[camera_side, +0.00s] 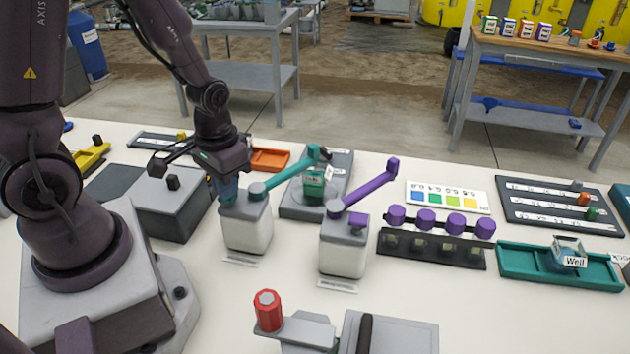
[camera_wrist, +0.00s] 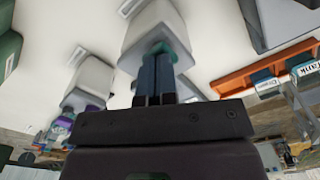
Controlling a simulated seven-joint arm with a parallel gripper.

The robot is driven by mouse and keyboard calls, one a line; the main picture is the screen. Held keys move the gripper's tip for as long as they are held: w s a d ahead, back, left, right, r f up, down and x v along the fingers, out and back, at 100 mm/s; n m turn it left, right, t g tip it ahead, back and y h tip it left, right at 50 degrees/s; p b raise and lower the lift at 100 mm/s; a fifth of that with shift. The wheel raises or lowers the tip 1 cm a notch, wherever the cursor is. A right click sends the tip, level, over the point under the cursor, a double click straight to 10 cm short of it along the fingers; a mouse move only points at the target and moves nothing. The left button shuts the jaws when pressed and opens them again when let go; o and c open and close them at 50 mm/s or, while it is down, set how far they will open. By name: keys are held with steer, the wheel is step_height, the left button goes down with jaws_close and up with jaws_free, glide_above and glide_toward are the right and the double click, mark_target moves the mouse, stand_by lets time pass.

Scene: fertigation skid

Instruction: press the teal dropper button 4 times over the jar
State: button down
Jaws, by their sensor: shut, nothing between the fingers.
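The teal dropper is a white bottle (camera_side: 247,234) with a grey top and a teal spout arm (camera_side: 288,172) reaching right and back. The spout's end is above a small labelled jar (camera_side: 313,188) with teal on it, standing on a grey plate (camera_side: 341,165). My gripper (camera_side: 228,198) is shut and empty, pointing down at the left part of the dropper's top. In the wrist view the closed fingertips (camera_wrist: 158,58) are at the teal button (camera_wrist: 172,50), which they largely hide. I cannot tell whether the button is pressed down.
A purple dropper (camera_side: 343,252) stands just right of the teal one. Farther right are a rack with purple caps (camera_side: 440,222), a colour chart (camera_side: 447,197) and a teal tray (camera_side: 525,266). A grey box (camera_side: 170,205) stands to the left. A red knob (camera_side: 268,310) is in front.

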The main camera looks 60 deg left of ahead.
steer(key=shift+r, duration=1.75)
steer(key=shift+f, duration=0.1)
steer(key=shift+f, duration=1.65)
steer(key=shift+r, duration=1.75)
step_height(320, 180, up, 6)
